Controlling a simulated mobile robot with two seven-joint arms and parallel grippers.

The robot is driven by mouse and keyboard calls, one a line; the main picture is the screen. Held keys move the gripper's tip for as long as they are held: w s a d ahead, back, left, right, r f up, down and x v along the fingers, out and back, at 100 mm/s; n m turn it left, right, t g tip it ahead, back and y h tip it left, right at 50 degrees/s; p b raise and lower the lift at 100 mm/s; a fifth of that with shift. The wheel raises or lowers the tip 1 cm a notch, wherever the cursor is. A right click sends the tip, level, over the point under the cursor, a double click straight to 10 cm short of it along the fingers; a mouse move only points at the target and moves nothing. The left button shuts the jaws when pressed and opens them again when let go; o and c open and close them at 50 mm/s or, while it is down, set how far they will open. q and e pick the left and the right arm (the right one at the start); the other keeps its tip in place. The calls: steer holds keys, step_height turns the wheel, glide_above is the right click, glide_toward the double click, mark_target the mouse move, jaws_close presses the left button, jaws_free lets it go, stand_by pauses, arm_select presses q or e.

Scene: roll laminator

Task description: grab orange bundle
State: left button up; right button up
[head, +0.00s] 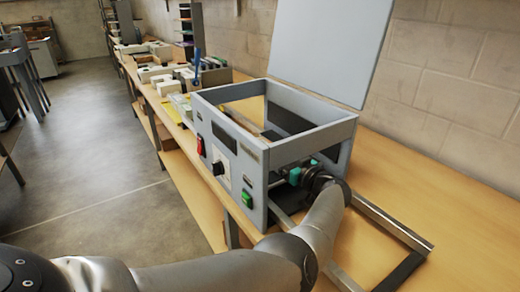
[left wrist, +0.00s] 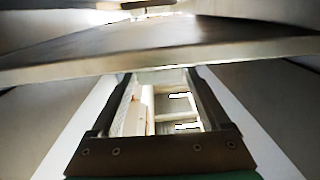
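The laminator (head: 225,150) is a grey open-topped box on the bench, with its lid panel (head: 330,45) raised. My left arm reaches its open right side. My left gripper (head: 284,178) is at that opening, its fingers partly inside and mostly hidden. In the left wrist view the two dark fingers (left wrist: 162,78) stand apart with a gap between them. Nothing is visibly clamped; pale shapes show through the gap, and a metal bar crosses beyond the tips. I cannot make out an orange bundle for certain; a narrow orange-brown strip (head: 240,120) shows inside the box. My right gripper is not in view.
A metal frame (head: 385,225) lies on the bench to the right of the laminator, close under my left arm. The wooden bench (head: 455,235) is clear at the right front. Boxes and parts (head: 165,75) crowd the bench behind. A block wall (head: 450,85) stands along the right.

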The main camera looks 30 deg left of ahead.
arm_select(q)
jaws_close()
stand_by(0.4)
